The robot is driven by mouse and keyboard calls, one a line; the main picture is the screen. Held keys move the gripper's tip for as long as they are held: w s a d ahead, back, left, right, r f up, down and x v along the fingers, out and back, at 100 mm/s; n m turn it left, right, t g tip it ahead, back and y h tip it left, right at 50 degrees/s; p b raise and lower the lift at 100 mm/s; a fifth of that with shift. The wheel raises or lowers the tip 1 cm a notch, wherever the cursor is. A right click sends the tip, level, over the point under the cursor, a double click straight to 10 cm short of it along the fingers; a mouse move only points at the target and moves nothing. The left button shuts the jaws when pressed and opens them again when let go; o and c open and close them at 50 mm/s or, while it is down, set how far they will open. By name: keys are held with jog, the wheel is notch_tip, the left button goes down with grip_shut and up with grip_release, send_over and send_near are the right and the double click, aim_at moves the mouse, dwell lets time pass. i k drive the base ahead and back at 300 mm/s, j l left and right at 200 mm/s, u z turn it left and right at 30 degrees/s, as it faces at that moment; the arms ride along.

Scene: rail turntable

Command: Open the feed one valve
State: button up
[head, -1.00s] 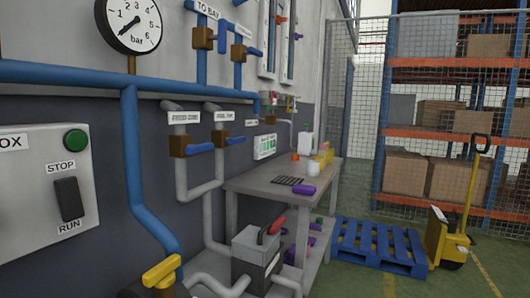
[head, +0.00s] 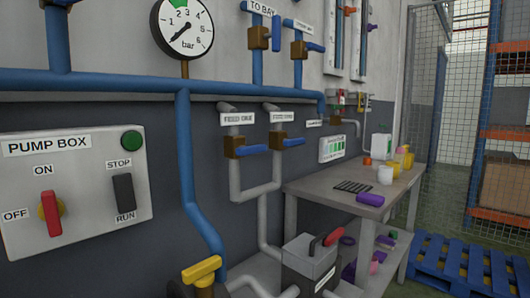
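The feed one valve (head: 235,147) has a brown body on a grey vertical pipe, below a label (head: 238,118) that appears to read FEED ONE. Its blue lever (head: 256,150) points right, across the pipe. A second similar valve (head: 280,141) with a blue lever (head: 299,142) sits just right of it, under another label (head: 288,117) whose small text is hard to read. My gripper is not in view, and nothing touches either valve.
A pump box (head: 75,185) with a red switch is at left, below a pressure gauge (head: 186,27). A yellow-handled valve (head: 201,269) and a grey box with a red lever (head: 312,262) stand low in front. A workbench (head: 345,190) and blue pallet (head: 465,262) are at right.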

aim_at(243, 151)
jog(key=i+l+u, duration=0.35)
jog(key=i+l, duration=0.3)
jog(key=l, duration=0.15)
